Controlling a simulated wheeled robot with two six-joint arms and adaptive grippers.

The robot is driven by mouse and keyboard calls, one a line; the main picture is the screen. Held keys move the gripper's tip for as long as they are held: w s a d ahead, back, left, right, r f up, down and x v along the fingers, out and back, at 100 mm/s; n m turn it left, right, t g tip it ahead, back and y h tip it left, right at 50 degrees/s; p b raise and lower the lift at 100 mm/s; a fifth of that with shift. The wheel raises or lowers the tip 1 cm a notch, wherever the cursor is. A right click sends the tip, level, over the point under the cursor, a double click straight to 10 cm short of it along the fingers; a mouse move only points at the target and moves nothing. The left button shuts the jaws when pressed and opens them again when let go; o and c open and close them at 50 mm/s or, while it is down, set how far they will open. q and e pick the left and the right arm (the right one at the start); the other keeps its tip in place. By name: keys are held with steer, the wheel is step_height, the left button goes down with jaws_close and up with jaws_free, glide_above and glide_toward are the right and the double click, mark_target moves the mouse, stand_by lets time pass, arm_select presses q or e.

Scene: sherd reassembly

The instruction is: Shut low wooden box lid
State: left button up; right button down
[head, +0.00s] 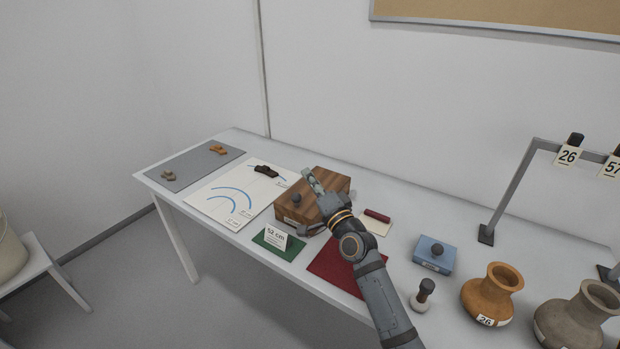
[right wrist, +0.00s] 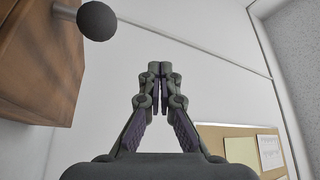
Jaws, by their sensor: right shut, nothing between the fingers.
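The low wooden box (head: 338,181) stands near the middle of the table, with striped brown wood and a pale label on its front. A dark round knob (head: 296,198) sits on its lid; the knob also shows at the upper left of the right wrist view (right wrist: 98,20). The lid appears to lie flat on the box, though my right arm hides part of it. My right gripper (head: 310,176) is over the box, beyond the knob, with its fingers shut and empty. In the right wrist view the fingertips (right wrist: 158,68) meet beside the wood. My left gripper is not in view.
A green mat with a "52 cm" card (head: 276,238) and a dark red mat (head: 328,262) lie in front. A small blue box (head: 434,255), a stamp (head: 421,297) and two vases (head: 490,293) stand right. A drawing sheet (head: 218,207) lies left.

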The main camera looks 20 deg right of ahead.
steer(key=v, duration=0.7)
steer(key=shift+s, duration=0.25)
steer(key=shift+f, duration=0.15)
